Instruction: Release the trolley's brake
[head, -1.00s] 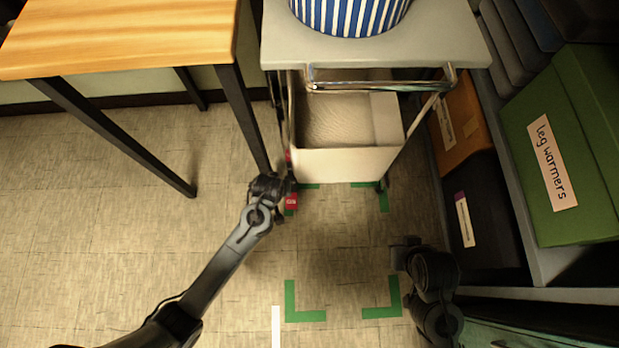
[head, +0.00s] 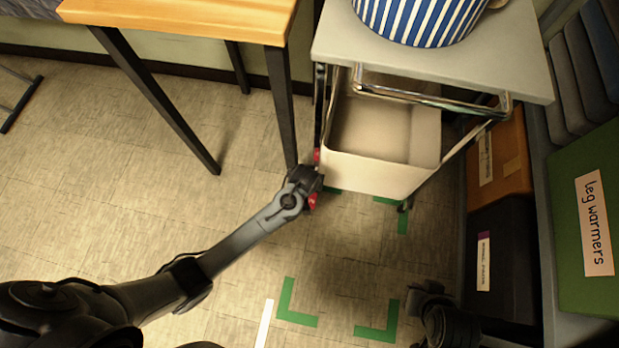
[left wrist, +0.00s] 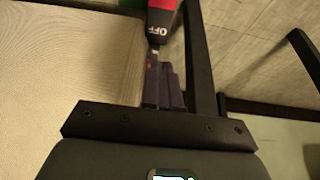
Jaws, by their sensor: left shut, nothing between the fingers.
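The trolley (head: 455,62) has a grey top, a chrome handle and a cream bin (head: 375,172) below. Red brake parts (head: 313,201) show at its lower left corner, partly hidden by my left gripper. In the left wrist view a red and black pedal (left wrist: 162,18) marked "OFF" lies just beyond my fingertips. My left gripper (head: 312,180) is shut and empty, close against the brake; I cannot tell whether it touches. My right gripper (head: 420,292) is low on the right, away from the trolley, and its fingers are not clear.
A blue-and-white striped tub (head: 420,18) stands on the trolley. A wooden table (head: 190,18) with black legs is close on the left. Shelving with a green "leg warmers" box (head: 575,250) is on the right. Green floor corners (head: 300,318) mark open floor in front.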

